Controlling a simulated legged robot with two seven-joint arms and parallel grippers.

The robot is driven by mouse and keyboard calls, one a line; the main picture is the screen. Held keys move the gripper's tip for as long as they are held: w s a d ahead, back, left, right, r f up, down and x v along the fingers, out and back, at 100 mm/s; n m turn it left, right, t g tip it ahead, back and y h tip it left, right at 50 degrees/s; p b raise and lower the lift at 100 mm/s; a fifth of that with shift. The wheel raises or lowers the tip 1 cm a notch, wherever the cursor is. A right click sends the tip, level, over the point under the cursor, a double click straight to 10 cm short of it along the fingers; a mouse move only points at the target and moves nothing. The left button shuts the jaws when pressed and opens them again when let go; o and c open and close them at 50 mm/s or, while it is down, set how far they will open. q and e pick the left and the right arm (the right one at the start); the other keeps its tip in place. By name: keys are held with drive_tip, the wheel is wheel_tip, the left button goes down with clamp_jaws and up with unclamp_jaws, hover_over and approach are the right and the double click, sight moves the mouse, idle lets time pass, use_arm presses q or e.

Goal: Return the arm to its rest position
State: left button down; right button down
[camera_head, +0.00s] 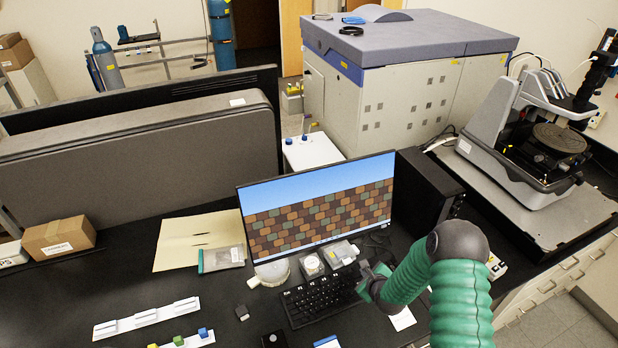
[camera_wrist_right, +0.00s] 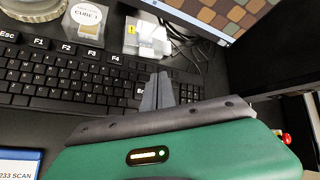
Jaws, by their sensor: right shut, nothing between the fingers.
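My right arm, with green sleeves, comes in from the lower right in the head view. It is bent at a dark joint and reaches left over the desk. Its gripper (camera_head: 365,268) is above the right end of the black keyboard (camera_head: 315,296), in front of the monitor (camera_head: 318,210). In the right wrist view the two grey fingers of this gripper (camera_wrist_right: 157,92) are together, with nothing between them, over the keyboard's right part (camera_wrist_right: 75,78). I cannot tell the height of the gap to the keys. My left gripper does not show.
Small boxed samples (camera_head: 311,264) stand between keyboard and monitor. A black computer tower (camera_head: 425,190) is right of the monitor. The stylus profiler (camera_head: 545,140) stands on the right bench. White strips (camera_head: 146,318) and a cardboard box (camera_head: 58,238) lie to the left.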

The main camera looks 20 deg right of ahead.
drive_tip(key=a+n+b, duration=0.2)
drive_tip(key=n, duration=0.1)
drive_tip(key=a+n+g+b, duration=0.1)
drive_tip(key=n+b, duration=0.1)
drive_tip(key=shift+s+f+y, duration=0.2)
drive_tip(key=shift+s+y, duration=0.15)
drive_tip(key=shift+y, duration=0.05)
drive_tip(key=s+a+n+g+b, duration=0.2)
drive_tip(key=s+a+n+b, duration=0.4)
drive_tip(key=s+n, duration=0.4)
drive_tip(key=s+a+n+g+y+b, duration=0.1)
drive_tip(key=s+a+n+g+b, duration=0.2)
drive_tip(key=s+a+n+b, duration=0.4)
drive_tip(key=s+n, duration=0.4)
drive_tip(key=n, duration=0.2)
drive_tip(key=shift+a+r+n+g, duration=0.2)
drive_tip(key=shift+r+n+g, duration=0.1)
drive_tip(key=shift+r, duration=0.1)
drive_tip(key=shift+d, duration=0.1)
